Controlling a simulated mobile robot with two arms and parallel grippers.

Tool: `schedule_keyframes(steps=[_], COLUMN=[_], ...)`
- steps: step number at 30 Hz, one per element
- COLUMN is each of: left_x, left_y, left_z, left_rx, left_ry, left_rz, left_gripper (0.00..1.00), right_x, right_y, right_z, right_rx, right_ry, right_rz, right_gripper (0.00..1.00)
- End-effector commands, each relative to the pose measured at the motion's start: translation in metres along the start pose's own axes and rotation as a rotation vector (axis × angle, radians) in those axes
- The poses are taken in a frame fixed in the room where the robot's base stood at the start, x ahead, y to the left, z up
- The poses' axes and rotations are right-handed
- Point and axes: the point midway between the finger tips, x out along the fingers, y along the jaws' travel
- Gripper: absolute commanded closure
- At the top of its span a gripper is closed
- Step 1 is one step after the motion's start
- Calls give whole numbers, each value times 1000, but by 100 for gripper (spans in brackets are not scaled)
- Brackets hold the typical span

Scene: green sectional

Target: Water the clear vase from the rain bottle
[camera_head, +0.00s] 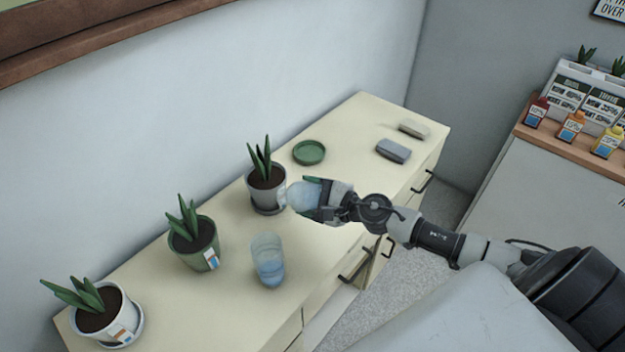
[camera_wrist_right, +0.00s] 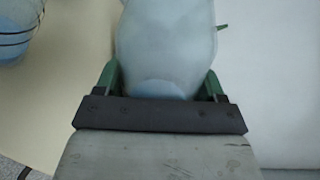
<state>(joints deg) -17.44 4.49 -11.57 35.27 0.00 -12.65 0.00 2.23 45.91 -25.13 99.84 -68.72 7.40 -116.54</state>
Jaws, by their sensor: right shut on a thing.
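A clear vase (camera_head: 268,259) with bluish water in its lower part stands upright on the cream cabinet (camera_head: 345,125); part of it also shows at the upper left in the right wrist view (camera_wrist_right: 14,28). My right gripper (camera_head: 308,198) is shut on the rain bottle (camera_head: 302,196), a pale translucent bottle with a blue patch. In the right wrist view, the bottle (camera_wrist_right: 165,45) sits between the two green fingers. The bottle is beside the grey potted plant, right of and behind the vase; I cannot tell its exact tilt or height. My left gripper is not in view.
Potted plants stand along the wall: a grey pot (camera_head: 266,192), a green pot (camera_head: 195,247) and a white pot (camera_head: 105,318). A green saucer (camera_head: 309,152), a grey block (camera_head: 393,151) and a beige block (camera_head: 413,128) lie farther back. Bare cabinet top surrounds the vase.

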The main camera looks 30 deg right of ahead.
Motion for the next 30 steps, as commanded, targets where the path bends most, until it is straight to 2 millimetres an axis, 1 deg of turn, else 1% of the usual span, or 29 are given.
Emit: schedule_keyframes(steps=[1,3,9,12,18,30], left_x=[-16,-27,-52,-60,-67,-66], left_y=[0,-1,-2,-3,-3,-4], left_z=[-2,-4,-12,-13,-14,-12], left_rx=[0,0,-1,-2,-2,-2], left_ry=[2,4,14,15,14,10], left_rz=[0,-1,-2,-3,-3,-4], left_gripper=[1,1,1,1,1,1], right_x=[0,0,3,4,6,6], right_y=[-4,0,11,15,21,23], right_z=[9,12,20,22,23,23], right_rx=[-38,-96,-251,-311,-375,-382], right_ry=[10,27,68,85,101,103], right_rz=[-1,-1,-2,-2,-2,-2], right_gripper=[59,59,59,59,59,59])
